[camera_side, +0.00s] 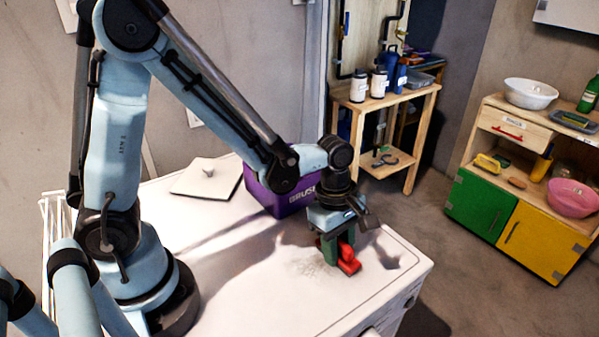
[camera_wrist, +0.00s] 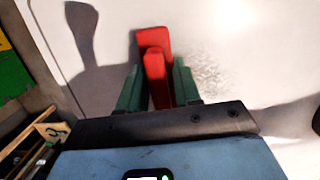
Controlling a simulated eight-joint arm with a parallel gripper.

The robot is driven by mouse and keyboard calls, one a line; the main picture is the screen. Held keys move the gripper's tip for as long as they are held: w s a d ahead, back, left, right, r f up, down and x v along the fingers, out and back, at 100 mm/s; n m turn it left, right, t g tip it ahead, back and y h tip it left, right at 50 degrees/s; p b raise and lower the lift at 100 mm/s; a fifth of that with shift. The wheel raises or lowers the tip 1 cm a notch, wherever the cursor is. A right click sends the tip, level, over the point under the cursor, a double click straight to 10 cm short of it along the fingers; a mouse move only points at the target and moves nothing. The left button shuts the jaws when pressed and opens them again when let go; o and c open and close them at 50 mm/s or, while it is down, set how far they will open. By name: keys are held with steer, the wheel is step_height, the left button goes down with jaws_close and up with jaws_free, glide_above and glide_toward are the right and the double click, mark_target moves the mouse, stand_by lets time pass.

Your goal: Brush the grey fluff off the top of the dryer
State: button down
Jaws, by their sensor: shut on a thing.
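My gripper (camera_side: 335,250) is shut on a red brush (camera_side: 349,266) near the front right of the white dryer top (camera_side: 240,290). In the wrist view the brush (camera_wrist: 154,60) sits between the green fingers of my gripper (camera_wrist: 158,88). Its lower end is at or just above the dryer top; I cannot tell whether it touches. Grey fluff (camera_side: 306,268) lies as a faint speckled patch just left of the brush in the side view. In the wrist view the fluff (camera_wrist: 205,70) is right of the brush.
A purple box (camera_side: 262,196) labelled for brushes stands behind my gripper on the dryer. The dryer's right edge is close to the brush. Wooden shelves (camera_side: 350,112) stand beyond it.

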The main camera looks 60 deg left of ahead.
mark_target(288, 277)
steer(key=shift+w, duration=0.5)
steer(key=shift+a, duration=0.75)
steer(key=s, duration=0.2)
steer(key=shift+s+d+f, duration=0.1)
steer(key=shift+s, duration=4.25)
steer(key=shift+s+a, duration=0.3)
steer(key=shift+a, duration=0.15)
steer(key=shift+w+a, duration=0.15)
steer(key=shift+a, duration=0.05)
steer(key=shift+w, duration=5.55)
steer(key=shift+s+r, duration=0.1)
steer(key=shift+r, duration=4.2)
